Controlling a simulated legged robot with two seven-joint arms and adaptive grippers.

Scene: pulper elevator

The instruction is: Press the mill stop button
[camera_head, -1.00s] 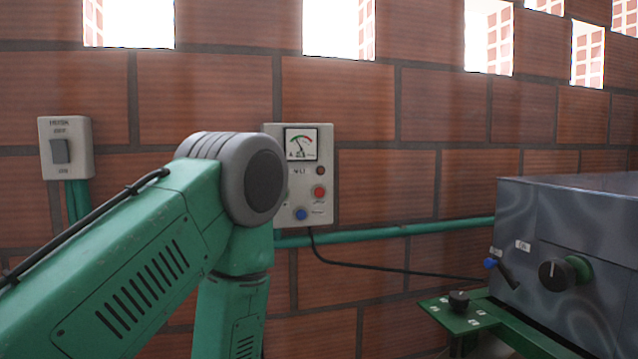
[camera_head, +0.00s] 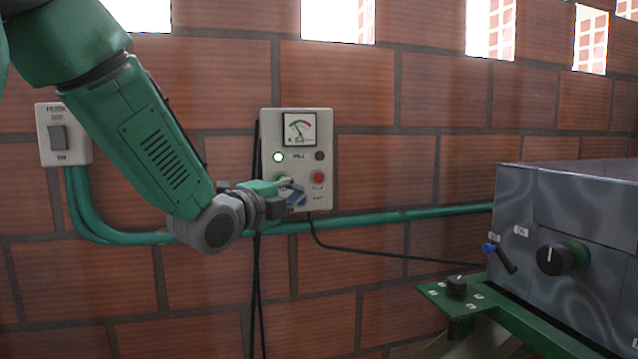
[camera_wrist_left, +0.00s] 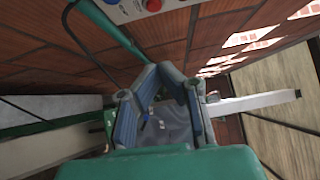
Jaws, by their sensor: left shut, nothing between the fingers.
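The mill control panel (camera_head: 327,196) is a pale grey box on the brick wall. It carries a needle gauge (camera_head: 300,129), a lit green lamp (camera_head: 278,157), a dark red lamp (camera_head: 320,156) and a red button (camera_head: 318,177). My left gripper (camera_head: 295,196) is shut and empty in front of the panel's lower left, just left of and below the red button. Contact cannot be told. The left wrist view shows the red button (camera_wrist_left: 153,4) at the top edge, beyond the gripper fingers (camera_wrist_left: 168,80). My right gripper is out of view.
A grey switch box (camera_head: 60,137) is on the wall at left. A green conduit (camera_head: 400,216) and a black cable (camera_head: 370,262) run below the panel. A metal machine (camera_head: 575,215) with knobs and a green frame stands at right. Open space lies between panel and machine.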

